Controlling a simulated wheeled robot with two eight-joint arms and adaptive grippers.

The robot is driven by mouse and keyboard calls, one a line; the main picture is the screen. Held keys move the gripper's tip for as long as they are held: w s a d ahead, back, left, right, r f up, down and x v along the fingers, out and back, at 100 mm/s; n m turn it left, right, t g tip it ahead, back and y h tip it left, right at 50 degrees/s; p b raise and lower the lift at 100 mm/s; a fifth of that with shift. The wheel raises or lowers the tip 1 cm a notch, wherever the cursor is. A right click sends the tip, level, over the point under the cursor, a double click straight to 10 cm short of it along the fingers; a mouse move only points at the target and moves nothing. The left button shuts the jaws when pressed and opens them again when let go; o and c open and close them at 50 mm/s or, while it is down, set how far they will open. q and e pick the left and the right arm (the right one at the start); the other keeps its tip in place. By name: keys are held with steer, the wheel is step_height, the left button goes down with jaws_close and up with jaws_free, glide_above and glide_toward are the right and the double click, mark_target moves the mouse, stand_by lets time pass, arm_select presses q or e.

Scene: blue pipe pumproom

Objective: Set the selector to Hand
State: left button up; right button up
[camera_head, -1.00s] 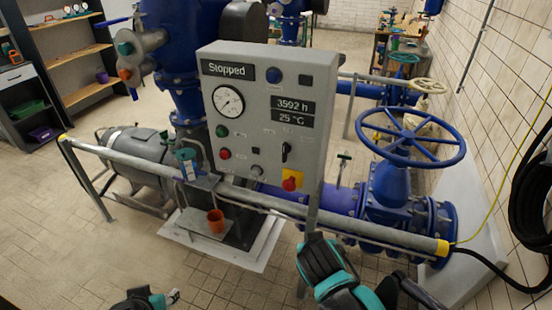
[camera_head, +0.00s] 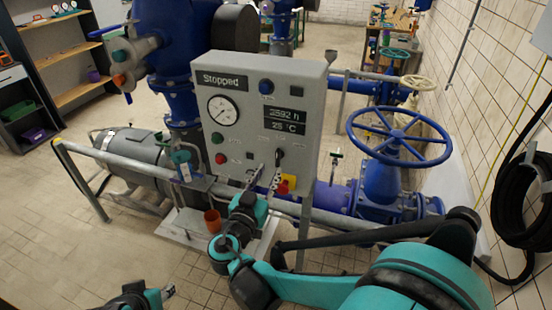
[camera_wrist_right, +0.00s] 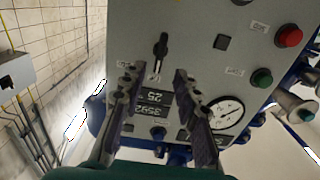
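The grey control panel (camera_head: 262,125) stands in the middle of the head view. Its black selector knob (camera_head: 278,156) is at the lower right, partly behind a finger of my right gripper (camera_head: 267,172). In the right wrist view, which is upside down, the selector (camera_wrist_right: 161,46) shows clear of the fingers, its handle roughly in line with them. The right gripper (camera_wrist_right: 155,77) is open and empty, its fingertips short of the knob and apart from it. The selector's labels are too small to read. My left gripper (camera_head: 167,292) is low at the left, its opening unclear.
A "Stopped" display (camera_head: 221,80), pressure gauge (camera_head: 223,109), and green (camera_head: 217,138) and red (camera_head: 221,158) buttons share the panel. A red emergency knob (camera_head: 283,187) sits below the selector. A grey rail (camera_head: 130,159) crosses before the panel. A blue handwheel (camera_head: 399,138) stands right.

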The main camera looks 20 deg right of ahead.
mark_target(277, 159)
steer(key=x, duration=0.6)
steer(key=shift+w+d+b, duration=0.3)
jaws_close()
